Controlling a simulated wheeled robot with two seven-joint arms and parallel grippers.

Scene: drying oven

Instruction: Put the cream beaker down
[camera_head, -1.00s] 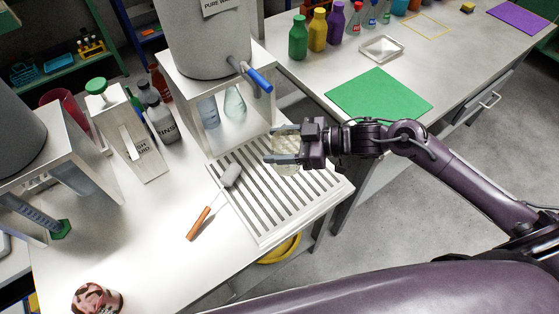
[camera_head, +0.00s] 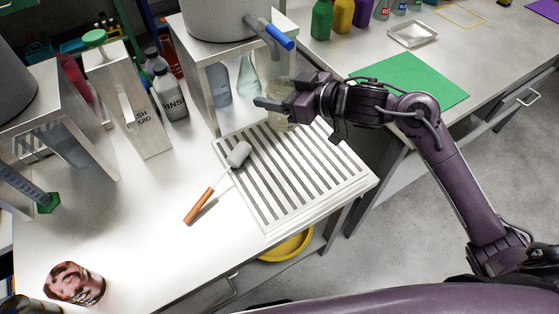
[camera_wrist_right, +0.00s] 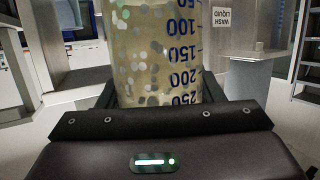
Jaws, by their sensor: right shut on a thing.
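The cream beaker (camera_head: 281,122) is in my right gripper at the back edge of the slatted rack, beside the stand of the pure-water tank. In the right wrist view the clear beaker (camera_wrist_right: 155,60) has blue volume marks and cream contents with pale and dark specks. My right gripper (camera_head: 279,97) is shut on it, and its fingers hide part of the beaker. I cannot tell whether the beaker's base touches the rack. The slatted rack (camera_head: 318,212) is otherwise bare, except for a brush head at its left edge. My left gripper is not in view.
The brush (camera_head: 200,205) with an orange handle lies partly on the rack. The tank stand (camera_head: 205,95) with glassware under it is close behind the beaker. A rinse bottle (camera_head: 170,95) stands left. A green mat (camera_head: 425,85) lies on the right bench. Most rack slats are clear.

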